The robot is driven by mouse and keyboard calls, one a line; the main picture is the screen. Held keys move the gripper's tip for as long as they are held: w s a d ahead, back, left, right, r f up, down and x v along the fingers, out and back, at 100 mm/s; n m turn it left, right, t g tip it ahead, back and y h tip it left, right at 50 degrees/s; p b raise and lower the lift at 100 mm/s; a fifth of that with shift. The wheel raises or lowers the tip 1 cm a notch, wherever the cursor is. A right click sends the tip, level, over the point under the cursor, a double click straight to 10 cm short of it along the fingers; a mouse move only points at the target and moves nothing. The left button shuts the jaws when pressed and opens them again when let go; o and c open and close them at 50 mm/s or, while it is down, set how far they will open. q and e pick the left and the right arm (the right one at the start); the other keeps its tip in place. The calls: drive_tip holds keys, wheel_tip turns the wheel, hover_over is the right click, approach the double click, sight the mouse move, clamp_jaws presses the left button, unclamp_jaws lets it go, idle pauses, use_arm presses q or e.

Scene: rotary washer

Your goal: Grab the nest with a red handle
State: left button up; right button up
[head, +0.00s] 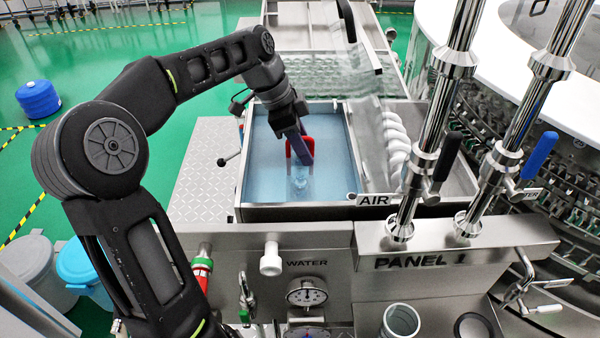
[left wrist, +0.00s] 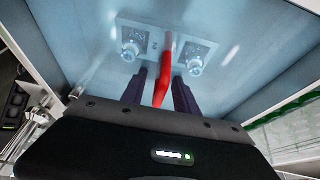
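The nest is a pale plate with two round metal fittings, one on each side of a red handle. In the left wrist view the plate (left wrist: 205,48) lies beyond my fingers, and the red handle (left wrist: 163,88) runs between them. In the head view the red handle (head: 290,149) stands in the blue-lined basin, partly hidden by a finger. My left gripper (head: 306,148) reaches down into the basin at the handle. In the left wrist view its two dark fingers (left wrist: 160,77) are apart, with a gap on each side of the handle. My right gripper is not in view.
The metal basin rim (head: 300,213) surrounds the work spot. A clear panel (head: 372,145) and several white curved pieces (head: 394,135) stand to its right. Steel pipes with a black lever (head: 447,155) and a blue lever (head: 539,155) rise at the front right.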

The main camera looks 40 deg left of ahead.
use_arm(q)
drive_tip(key=shift+w+d+f, duration=0.1)
drive_tip(key=shift+d+f, duration=0.05)
drive_tip(key=shift+f, duration=0.25)
clamp_jaws()
idle(0.4)
idle(1.1)
